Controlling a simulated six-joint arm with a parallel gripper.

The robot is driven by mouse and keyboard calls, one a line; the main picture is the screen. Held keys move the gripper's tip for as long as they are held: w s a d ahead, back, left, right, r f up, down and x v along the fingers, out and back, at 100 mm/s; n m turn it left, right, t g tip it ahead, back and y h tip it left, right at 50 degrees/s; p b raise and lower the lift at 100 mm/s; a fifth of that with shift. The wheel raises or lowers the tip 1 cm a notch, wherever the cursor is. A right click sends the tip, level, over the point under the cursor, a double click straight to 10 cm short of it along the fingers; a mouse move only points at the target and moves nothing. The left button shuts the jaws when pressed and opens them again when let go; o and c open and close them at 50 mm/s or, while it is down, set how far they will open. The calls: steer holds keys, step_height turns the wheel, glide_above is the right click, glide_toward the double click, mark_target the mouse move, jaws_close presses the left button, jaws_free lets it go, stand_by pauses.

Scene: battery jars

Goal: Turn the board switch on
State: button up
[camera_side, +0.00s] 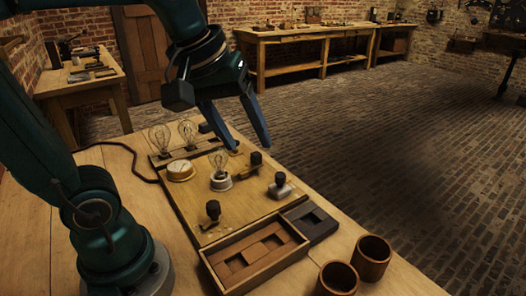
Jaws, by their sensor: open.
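The wooden board (245,206) lies on the bench and carries several fittings. A black-handled fitting (281,186) on a pale base stands at its right edge, and another dark knob (212,209) stands near its front left. A dark fitting (255,160) sits at the back right. I cannot tell which of these is the switch or how it is set. A clear bulb (220,163) stands upright in a white socket mid-board and looks unlit. A round dial (180,170) is at the left. My gripper (250,146) is open and empty above the board's back edge.
Two spare bulbs (187,132) stand in a wooden rack behind the board. A wooden tray (229,281) with brown blocks, a dark square holder (311,224) and two brown cups (372,257) are in front. A dark cable (136,165) runs along the left.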

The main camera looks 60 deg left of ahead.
steer(key=w+a+n+g, duration=0.2)
steer(key=w+n, duration=0.2)
steer(key=w, duration=0.3)
steer(key=n+g, duration=0.3)
steer(key=n, duration=0.1)
glide_above(280, 175)
step_height(280, 175, down, 11)
steer(key=shift+w+r, duration=0.1)
steer(key=shift+w, duration=0.05)
steer(key=shift+f, duration=2.65)
steer(key=shift+m, duration=0.3)
jaws_close()
